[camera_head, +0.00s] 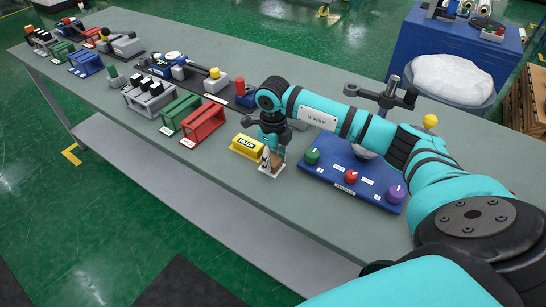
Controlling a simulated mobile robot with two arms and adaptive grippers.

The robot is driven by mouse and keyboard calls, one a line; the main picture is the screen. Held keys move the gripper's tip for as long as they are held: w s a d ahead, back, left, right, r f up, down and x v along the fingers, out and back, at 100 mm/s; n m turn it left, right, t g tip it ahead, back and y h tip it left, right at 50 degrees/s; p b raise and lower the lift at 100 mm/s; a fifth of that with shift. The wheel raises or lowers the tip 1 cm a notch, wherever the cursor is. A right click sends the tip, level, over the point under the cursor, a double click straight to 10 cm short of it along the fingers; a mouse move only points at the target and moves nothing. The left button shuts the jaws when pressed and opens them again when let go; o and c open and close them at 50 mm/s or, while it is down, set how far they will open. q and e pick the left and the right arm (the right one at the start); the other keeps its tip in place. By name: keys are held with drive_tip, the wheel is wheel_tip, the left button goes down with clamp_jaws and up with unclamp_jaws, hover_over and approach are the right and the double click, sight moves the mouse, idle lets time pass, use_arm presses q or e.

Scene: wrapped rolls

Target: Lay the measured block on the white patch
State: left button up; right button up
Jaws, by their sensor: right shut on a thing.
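My right gripper (268,155) points down over the white patch (267,174) near the front edge of the grey bench. It is shut on a small brown block (277,160), most of which the fingers hide. The block is at or just above the patch; I cannot tell whether it touches. My left gripper is not in view.
A yellow labelled block (246,146) sits just left of my right gripper. A blue panel (345,178) with green, red and purple knobs is close on the right. Red (203,122) and green frames stand to the left on the bench (225,165).

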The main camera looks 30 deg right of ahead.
drive_tip(key=o, duration=1.3)
wheel_tip(320, 180, up, 12)
drive_tip(key=shift+r, duration=0.1)
